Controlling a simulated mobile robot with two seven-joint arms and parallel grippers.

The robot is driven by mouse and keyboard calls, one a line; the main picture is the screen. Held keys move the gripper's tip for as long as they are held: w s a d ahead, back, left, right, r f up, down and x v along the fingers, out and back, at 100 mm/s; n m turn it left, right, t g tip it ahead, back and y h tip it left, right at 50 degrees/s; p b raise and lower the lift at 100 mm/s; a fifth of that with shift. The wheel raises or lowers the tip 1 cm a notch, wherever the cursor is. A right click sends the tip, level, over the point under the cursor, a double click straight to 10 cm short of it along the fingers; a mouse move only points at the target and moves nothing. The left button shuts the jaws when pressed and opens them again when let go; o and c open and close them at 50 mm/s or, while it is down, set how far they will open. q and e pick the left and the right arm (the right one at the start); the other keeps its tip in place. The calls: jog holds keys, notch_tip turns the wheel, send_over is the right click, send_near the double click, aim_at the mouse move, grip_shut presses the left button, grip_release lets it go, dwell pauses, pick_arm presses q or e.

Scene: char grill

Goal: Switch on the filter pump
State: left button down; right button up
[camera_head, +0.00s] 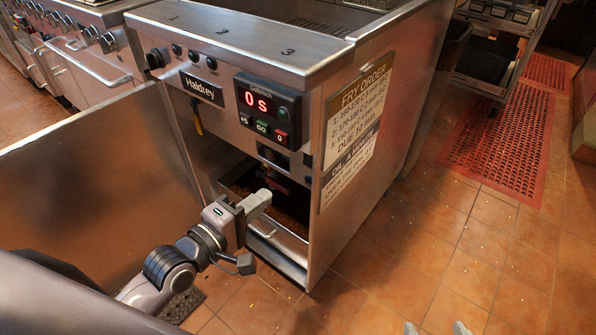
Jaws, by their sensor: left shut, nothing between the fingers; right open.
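The fryer (330,95) stands in the middle with its cabinet door (85,180) swung open to the left. Inside the opening, a dark box (273,156) sits below the control panel, and dark parts with a red bit lie under it. I cannot make out which part is the filter pump switch. My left gripper (258,202) is shut and empty, in front of the lower cabinet opening and below the dark box. It hides part of the pan (278,238) in the cabinet. Only the tips of my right gripper (435,328) show at the bottom edge, apart and empty.
A timer panel (268,112) reads "0 s" above the opening. Knobs (178,50) line the fryer's front edge. A yellow-tipped tool (197,118) hangs by the door side. Tiled floor (430,240) is free to the right, with a red mat (500,135) and a rack behind.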

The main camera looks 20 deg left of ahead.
aim_at(307, 165)
pick_arm(q)
jog(key=b+x, duration=0.3)
jog(key=x, duration=0.8)
jog(key=shift+w+d, duration=0.2)
jog(key=shift+w, duration=0.3)
pick_arm(e)
jog(key=shift+w+a+r+n+t+y, duration=0.15)
jog(key=shift+w+a+r+t+y, duration=0.1)
jog(key=shift+a, duration=0.3)
jog(key=shift+w+a+r+n+t+y, duration=0.15)
jog(key=shift+w+a+y, duration=0.1)
jog(key=shift+a, duration=0.3)
jog(key=shift+f, duration=0.15)
pick_arm(q)
jog(key=shift+w+f+b, duration=0.1)
jog(key=shift+f+b, duration=0.15)
jog(key=shift+b, duration=0.2)
jog(key=shift+w+d+r+t, duration=0.1)
jog(key=shift+r+t, duration=0.05)
jog(key=shift+t, duration=0.15)
pick_arm(e)
jog(key=shift+w+a, duration=0.2)
jog(key=shift+a, duration=0.1)
jog(key=shift+s, duration=0.1)
